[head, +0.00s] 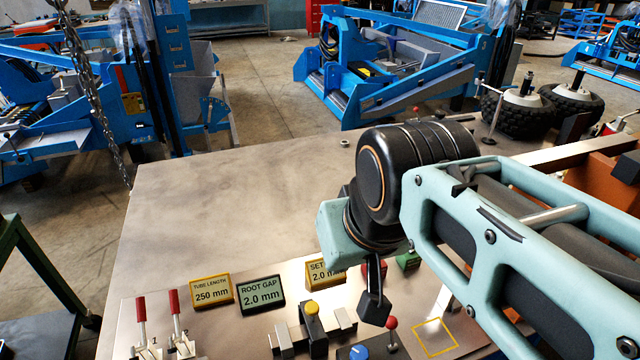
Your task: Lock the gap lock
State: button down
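No part in the head view is labelled gap lock, and I cannot tell which control it is. A small lever with a red ball (391,324) stands upright beside a blue knob (359,352) at the bottom. To their left, a yellow knob (311,308) tops a dark block between metal pieces. A dark sign (261,295) reads "ROOT GAP 2.0 mm". My gripper (374,305) points down over the panel, its dark tip just above and left of the red ball in the picture. My wrist hides most of it, so its opening does not show.
Two red-handled toggle clamps (158,325) stand upright at the lower left. Signs for tube length (211,291) and set gap (320,273), partly covered, stand behind. A yellow square outline (435,337) lies to the right. The bench top (220,210) is clear at the far left.

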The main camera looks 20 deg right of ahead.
aim_at(392, 322)
jog(key=z, duration=0.8)
jog(key=k+l+u, duration=0.1)
jog(key=l+u, duration=0.3)
jog(key=k+j+u, duration=0.2)
jog(key=j, duration=0.35)
jog(key=i+l+z, duration=0.1)
jog(key=l+z, duration=0.2)
jog(key=l, duration=0.1)
